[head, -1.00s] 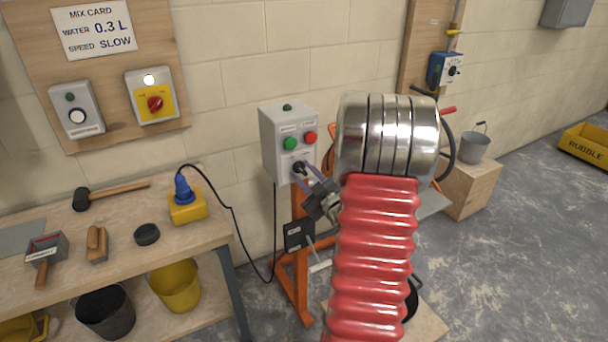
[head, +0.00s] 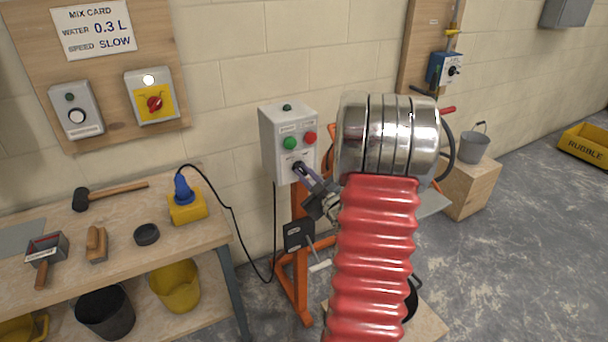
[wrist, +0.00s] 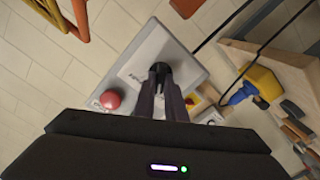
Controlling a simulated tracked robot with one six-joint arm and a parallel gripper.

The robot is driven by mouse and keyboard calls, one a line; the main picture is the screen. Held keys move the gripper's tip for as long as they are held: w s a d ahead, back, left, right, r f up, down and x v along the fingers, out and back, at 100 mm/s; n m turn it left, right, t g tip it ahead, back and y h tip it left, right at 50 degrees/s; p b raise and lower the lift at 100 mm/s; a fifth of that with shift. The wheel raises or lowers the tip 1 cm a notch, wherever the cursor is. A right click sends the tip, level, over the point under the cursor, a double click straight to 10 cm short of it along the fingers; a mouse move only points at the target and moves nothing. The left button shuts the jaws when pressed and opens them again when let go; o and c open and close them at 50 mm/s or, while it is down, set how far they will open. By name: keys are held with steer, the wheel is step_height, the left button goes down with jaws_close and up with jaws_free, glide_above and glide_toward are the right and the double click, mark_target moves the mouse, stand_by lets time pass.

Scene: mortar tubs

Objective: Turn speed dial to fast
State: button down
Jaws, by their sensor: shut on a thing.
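A grey control box (head: 277,150) on an orange stand carries a green button (head: 290,143), a red button (head: 310,138) and a small green lamp on top. The speed dial sits low on its front face, mostly covered by my gripper. My gripper (head: 300,170) is shut on the speed dial. In the wrist view the gripper's fingers (wrist: 160,72) close around the dark dial on the box's pale face (wrist: 141,57). The red button (wrist: 110,99) is beside them. The dial's pointer and markings are not readable.
The mix card (head: 95,28) on the wooden board reads water 0.3 L, speed SLOW. The bench (head: 120,270) at left holds a mallet (head: 110,193) and a blue plug (head: 184,190). A bucket (head: 474,147) stands on a block at right.

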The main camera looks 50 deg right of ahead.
steer(key=shift+a+m, duration=0.1)
steer(key=shift+m, duration=0.2)
steer(key=m, duration=0.6)
steer(key=shift+m, duration=0.3)
steer(key=m, duration=0.6)
steer(key=shift+d+f+m, duration=0.1)
steer(key=shift+d+m, duration=0.15)
steer(key=shift+m, duration=0.15)
steer(key=shift+s, duration=0.1)
steer(key=c, duration=1.8)
jaws_free()
steer(key=v, duration=1.3)
steer(key=shift+s, duration=0.35)
